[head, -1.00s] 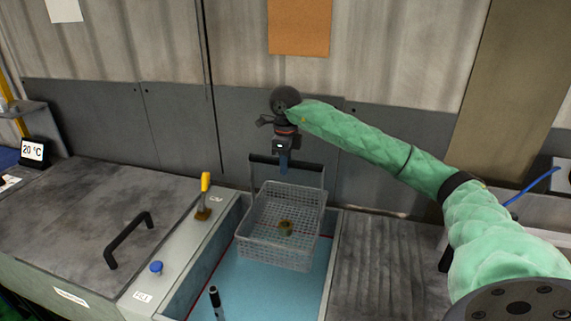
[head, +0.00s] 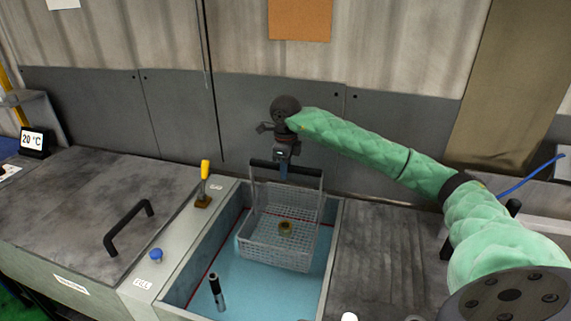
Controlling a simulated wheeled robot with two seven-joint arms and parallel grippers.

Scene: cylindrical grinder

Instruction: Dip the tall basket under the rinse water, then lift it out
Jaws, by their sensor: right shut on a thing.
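The tall basket (head: 262,241) is a grey wire-mesh basket with a high dark handle (head: 287,168). It hangs upright inside the back of the rinse tank (head: 334,243), over or partly in the blue water (head: 254,290); I cannot tell how deep its bottom sits. A small brownish-green part (head: 285,228) lies in the basket. My right gripper (head: 284,164) is shut on the handle's crossbar, above the tank, with its arm reaching in from the right. My left gripper is not in view.
A black-and-silver cylinder (head: 216,291) stands at the tank's front left. Left of the tank are a yellow lever (head: 204,182), a blue knob (head: 156,255) and a closed lid with a black handle (head: 129,228). A ribbed grey surface (head: 385,265) lies to the right.

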